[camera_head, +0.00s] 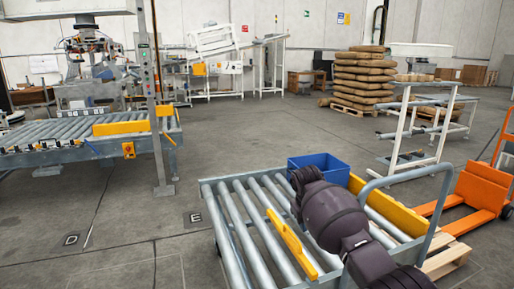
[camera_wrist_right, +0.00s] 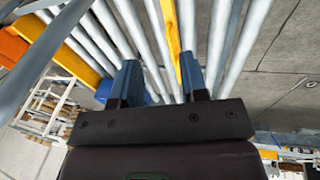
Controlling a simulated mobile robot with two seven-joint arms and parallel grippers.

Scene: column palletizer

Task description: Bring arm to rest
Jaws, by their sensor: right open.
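My right arm (camera_head: 335,215) comes in from the lower right in the head view and reaches over a roller cart (camera_head: 205,183). Its gripper is hidden behind the wrist there. In the right wrist view, my right gripper (camera_wrist_right: 158,76) has its two fingers spread apart. Nothing is held between them; only rollers and a strip of yellow rail show beyond. My left arm and gripper are not in view.
A blue bin (camera_head: 322,166) stands at the cart's far end, close to my right wrist. A yellow rail (camera_head: 292,245) and the cart's grey handle (camera_head: 440,190) flank the arm. An orange pallet truck (camera_head: 480,190) is at right. Open floor lies left of the cart.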

